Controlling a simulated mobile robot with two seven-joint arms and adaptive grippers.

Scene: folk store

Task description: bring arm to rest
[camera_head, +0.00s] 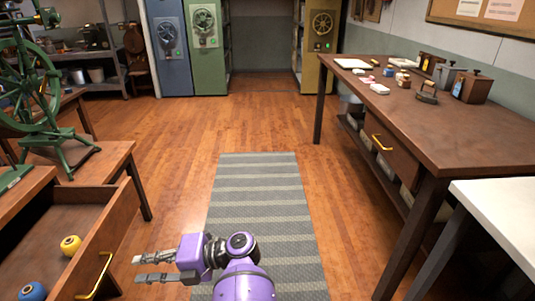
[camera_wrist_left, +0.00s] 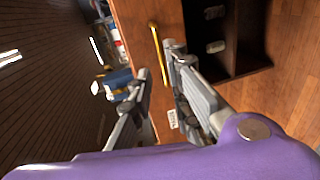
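My left gripper (camera_head: 140,267) is at the bottom of the head view, on a purple arm above the striped rug, with its fingers pointing left. The two fingers are apart with nothing between them. In the left wrist view the gripper (camera_wrist_left: 156,62) also shows spread fingers in front of a wooden drawer front with a yellow handle (camera_wrist_left: 157,55). In the head view, the gripper is right of an open drawer (camera_head: 118,222) and apart from it. My right gripper is out of view.
The open drawer holds a yellow spool-like item (camera_head: 70,244) and a blue one (camera_head: 32,291). A green spinning wheel (camera_head: 30,85) stands above left. A long brown table (camera_head: 440,135) and a white tabletop (camera_head: 510,215) are at the right. The rug (camera_head: 255,185) is clear.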

